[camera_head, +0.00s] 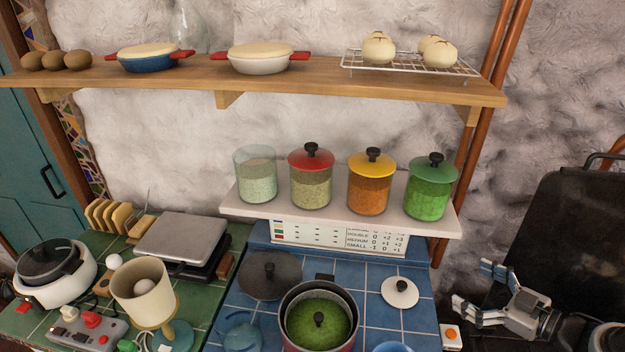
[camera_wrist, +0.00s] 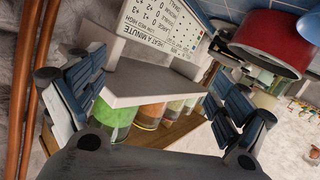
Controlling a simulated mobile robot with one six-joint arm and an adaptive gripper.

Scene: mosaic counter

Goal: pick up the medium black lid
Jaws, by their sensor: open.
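My gripper (camera_head: 472,287) is at the right of the head view, apart from the lid and to the right of the counter. Its fingers are spread, with nothing between them. In the wrist view the open fingers (camera_wrist: 155,100) frame the low shelf and jars. I cannot make out the black lid there.
A low white shelf (camera_head: 285,215) with several jars stands behind. A cooker (camera_head: 52,290) and cream cup (camera_head: 142,300) are left. A black panel (camera_head: 575,225) is right.

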